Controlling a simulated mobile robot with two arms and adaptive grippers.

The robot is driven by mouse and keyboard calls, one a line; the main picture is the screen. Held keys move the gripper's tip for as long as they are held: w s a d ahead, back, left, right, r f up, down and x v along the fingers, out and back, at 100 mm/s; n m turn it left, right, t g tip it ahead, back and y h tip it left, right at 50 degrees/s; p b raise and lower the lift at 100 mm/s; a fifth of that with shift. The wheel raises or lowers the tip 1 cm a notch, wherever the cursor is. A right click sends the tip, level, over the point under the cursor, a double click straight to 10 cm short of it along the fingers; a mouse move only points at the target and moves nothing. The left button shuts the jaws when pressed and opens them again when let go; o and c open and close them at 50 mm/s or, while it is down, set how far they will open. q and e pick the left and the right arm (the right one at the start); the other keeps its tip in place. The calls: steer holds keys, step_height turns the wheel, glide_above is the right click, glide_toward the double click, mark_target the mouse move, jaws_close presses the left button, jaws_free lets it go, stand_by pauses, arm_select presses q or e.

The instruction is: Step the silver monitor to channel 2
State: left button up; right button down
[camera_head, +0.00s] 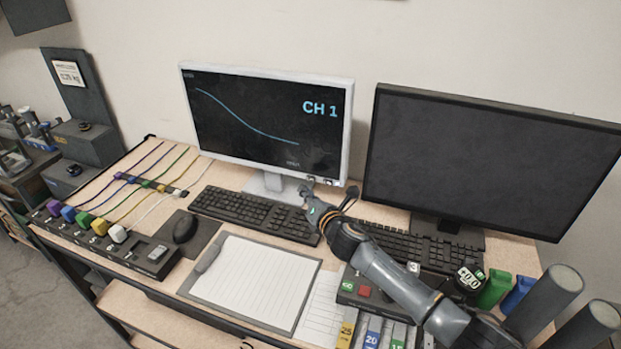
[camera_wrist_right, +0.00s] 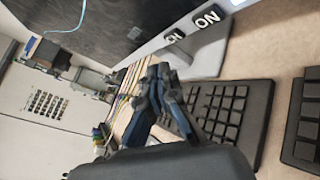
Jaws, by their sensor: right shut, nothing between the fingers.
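The silver monitor (camera_head: 268,168) stands on the desk at the back. Its screen (camera_head: 262,116) is lit, with a blue curve and the text CH 1. Two small labelled buttons sit at the lower right of its frame; the right wrist view shows the CH button (camera_wrist_right: 174,37) and the ON button (camera_wrist_right: 207,19). My right gripper (camera_head: 309,190) is shut and empty, just in front of and below these buttons. In the right wrist view its closed fingertips (camera_wrist_right: 158,72) appear below the CH button; I cannot tell the exact gap. My left gripper is not in view.
A dark black monitor (camera_head: 492,157) stands to the right. Keyboards (camera_head: 250,212) lie before both screens. A mouse (camera_head: 185,228), a clipboard (camera_head: 251,282), a row of coloured plugs (camera_head: 84,220) and a control box (camera_head: 368,300) fill the desk front.

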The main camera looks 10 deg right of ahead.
steer(key=s+a, duration=0.1)
steer(key=s, duration=0.1)
steer(key=shift+s+a+p, duration=0.3)
steer(key=shift+s+a, duration=0.05)
stand_by(0.6)
